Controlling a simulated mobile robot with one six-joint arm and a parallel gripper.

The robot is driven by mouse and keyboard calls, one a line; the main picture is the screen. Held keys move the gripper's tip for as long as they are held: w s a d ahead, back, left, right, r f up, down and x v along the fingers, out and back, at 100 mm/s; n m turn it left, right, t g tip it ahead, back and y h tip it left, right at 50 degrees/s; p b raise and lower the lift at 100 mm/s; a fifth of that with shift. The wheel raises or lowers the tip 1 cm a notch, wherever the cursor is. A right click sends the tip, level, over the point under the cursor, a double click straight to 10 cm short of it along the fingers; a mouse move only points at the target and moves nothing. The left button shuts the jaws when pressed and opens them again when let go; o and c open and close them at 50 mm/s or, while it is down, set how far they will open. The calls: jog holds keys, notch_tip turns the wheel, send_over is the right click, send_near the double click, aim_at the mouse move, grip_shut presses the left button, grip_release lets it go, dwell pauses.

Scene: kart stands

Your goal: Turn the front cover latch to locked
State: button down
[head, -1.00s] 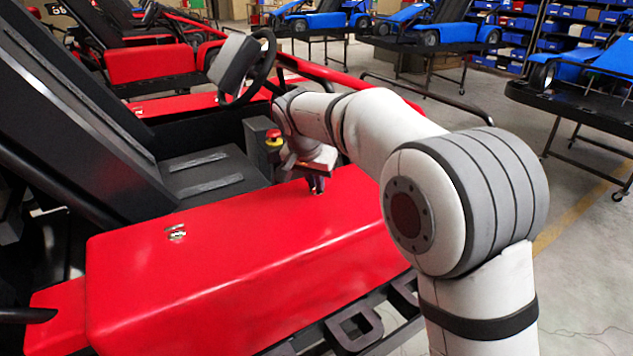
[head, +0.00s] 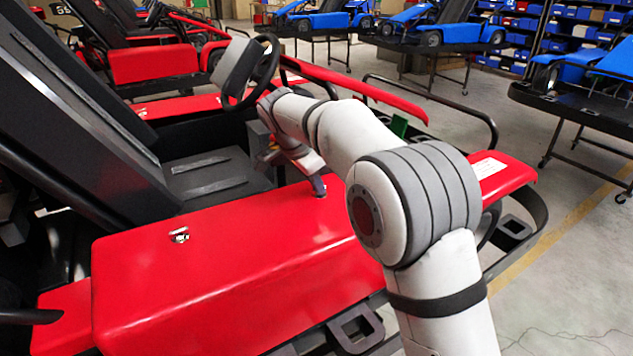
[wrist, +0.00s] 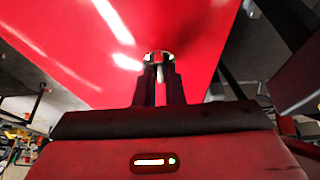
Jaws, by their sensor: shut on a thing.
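The red cover (head: 230,270) is the long side box of the nearest kart. One small metal latch (head: 180,236) sits on its top, left of my arm. My gripper (head: 319,188) points down at the cover's top farther right, close to the seat side. In the wrist view, my gripper (wrist: 158,82) has its fingers shut on a second latch (wrist: 157,56). This latch shows a silvery rim and a red middle; the fingers hide part of it. Its turned position cannot be told.
The black seat (head: 215,178) and steering wheel (head: 262,70) lie just beyond my gripper. A black bumper frame (head: 355,325) runs along the cover's near side. Blue karts on stands (head: 440,35) are at the back. Open floor (head: 570,270) lies to the right.

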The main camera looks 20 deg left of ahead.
dwell(0.4)
jog(key=c, duration=1.5)
grip_release()
jog(key=v, duration=0.8)
